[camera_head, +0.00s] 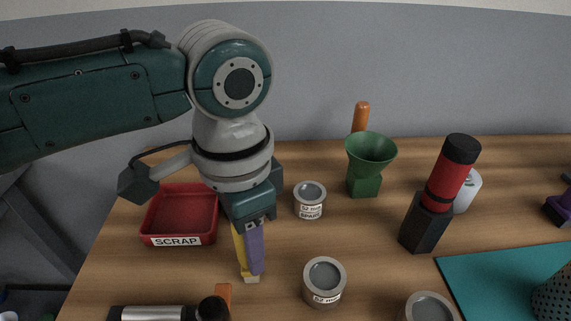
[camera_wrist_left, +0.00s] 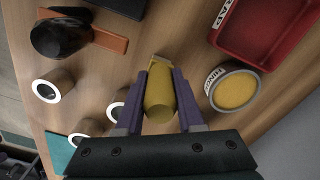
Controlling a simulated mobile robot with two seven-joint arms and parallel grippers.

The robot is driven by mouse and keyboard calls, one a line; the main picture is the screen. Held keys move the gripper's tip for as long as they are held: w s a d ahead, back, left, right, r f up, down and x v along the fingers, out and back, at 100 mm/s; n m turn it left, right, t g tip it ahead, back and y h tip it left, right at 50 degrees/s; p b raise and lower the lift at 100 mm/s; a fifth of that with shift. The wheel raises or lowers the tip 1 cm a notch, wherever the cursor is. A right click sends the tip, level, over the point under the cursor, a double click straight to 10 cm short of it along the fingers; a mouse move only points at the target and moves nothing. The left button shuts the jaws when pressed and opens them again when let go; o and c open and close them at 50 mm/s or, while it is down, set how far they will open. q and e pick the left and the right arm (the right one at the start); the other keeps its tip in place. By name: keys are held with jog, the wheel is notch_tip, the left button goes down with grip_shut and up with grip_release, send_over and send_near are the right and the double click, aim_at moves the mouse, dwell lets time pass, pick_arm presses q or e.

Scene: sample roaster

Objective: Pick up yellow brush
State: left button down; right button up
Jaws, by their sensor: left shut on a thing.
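The yellow brush (camera_head: 238,245) is upright between the purple fingers of my left gripper (camera_head: 250,252), mostly hidden behind the near finger in the head view. A pale end shows below the fingertips, close to the wooden table; I cannot tell whether it touches. In the left wrist view the yellow brush (camera_wrist_left: 159,98) is seen from above as a rounded handle with a pale tip. The fingers of my left gripper (camera_wrist_left: 159,105) are shut on it, one on each side. My right gripper is not in view.
A red SCRAP tray (camera_head: 180,215) stands left of the gripper. Grey tins (camera_head: 310,200) (camera_head: 325,282) stand to the right. A green funnel (camera_head: 369,160), a black-and-red cylinder (camera_head: 440,195) and a teal mat (camera_head: 495,285) lie beyond. A black-and-silver tool (camera_head: 165,312) is in front.

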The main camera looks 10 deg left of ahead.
pick_arm(q)
notch_tip(320, 180, up, 20)
jog(key=p, duration=0.4)
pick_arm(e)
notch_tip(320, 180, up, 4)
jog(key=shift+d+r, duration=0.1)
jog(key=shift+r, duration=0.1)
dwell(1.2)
